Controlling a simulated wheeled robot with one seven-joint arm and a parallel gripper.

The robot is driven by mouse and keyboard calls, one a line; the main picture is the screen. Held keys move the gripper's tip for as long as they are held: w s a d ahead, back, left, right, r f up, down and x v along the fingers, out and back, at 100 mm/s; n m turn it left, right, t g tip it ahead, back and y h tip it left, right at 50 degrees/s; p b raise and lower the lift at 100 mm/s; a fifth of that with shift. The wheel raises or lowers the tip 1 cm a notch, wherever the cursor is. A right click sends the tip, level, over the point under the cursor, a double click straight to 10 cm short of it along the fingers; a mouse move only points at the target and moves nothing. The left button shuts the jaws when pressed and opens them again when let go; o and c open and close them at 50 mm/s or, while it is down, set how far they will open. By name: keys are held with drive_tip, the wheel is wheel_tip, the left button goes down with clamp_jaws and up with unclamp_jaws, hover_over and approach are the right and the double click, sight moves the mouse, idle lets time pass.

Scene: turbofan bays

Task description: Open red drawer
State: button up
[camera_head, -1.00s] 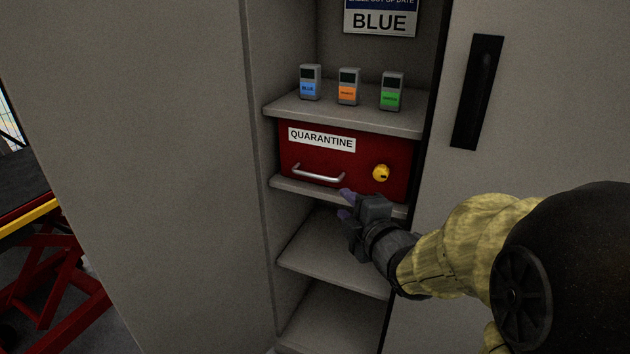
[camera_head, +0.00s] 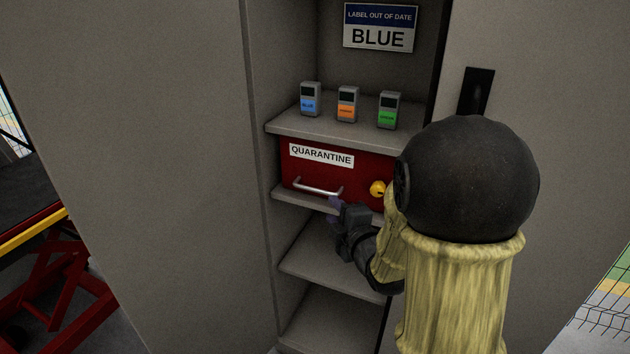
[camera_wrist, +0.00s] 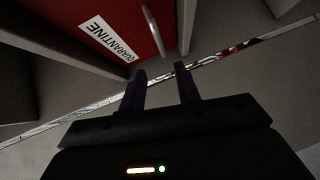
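The red drawer (camera_head: 360,172) sits shut in the cabinet, with a QUARANTINE label (camera_head: 321,155), a silver bar handle (camera_head: 318,188) and a yellow knob (camera_head: 377,188) on its front. My gripper (camera_head: 334,204) is just below and right of the handle in the head view, apart from it. In the wrist view, the two dark fingers of my gripper (camera_wrist: 161,88) stand apart with nothing between them. The handle (camera_wrist: 153,30) lies beyond the fingertips there, and the drawer front (camera_wrist: 110,22) is tilted in view. My arm hides the drawer's right end in the head view.
Three small devices with blue (camera_head: 310,99), orange (camera_head: 348,104) and green (camera_head: 389,109) labels stand on the shelf above. A BLUE sign (camera_head: 380,27) hangs behind them. The lower shelves (camera_head: 335,250) look empty. A red lift frame (camera_head: 50,285) stands at far left.

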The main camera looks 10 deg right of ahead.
sight(315, 191)
drive_tip(key=shift+w+r+p, duration=0.1)
drive_tip(key=shift+w+p, duration=0.3)
drive_tip(key=shift+p, duration=1.3)
drive_tip(key=p+x, duration=0.1)
drive_tip(key=x, duration=0.6)
drive_tip(key=p+x, duration=0.1)
drive_tip(key=x, duration=0.3)
drive_tip(key=shift+w+f+p, duration=0.3)
drive_tip(key=shift+w, duration=0.05)
drive_tip(key=shift+s, duration=0.1)
drive_tip(key=shift+c, duration=0.4)
drive_tip(key=shift+a, duration=0.1)
clamp_jaws()
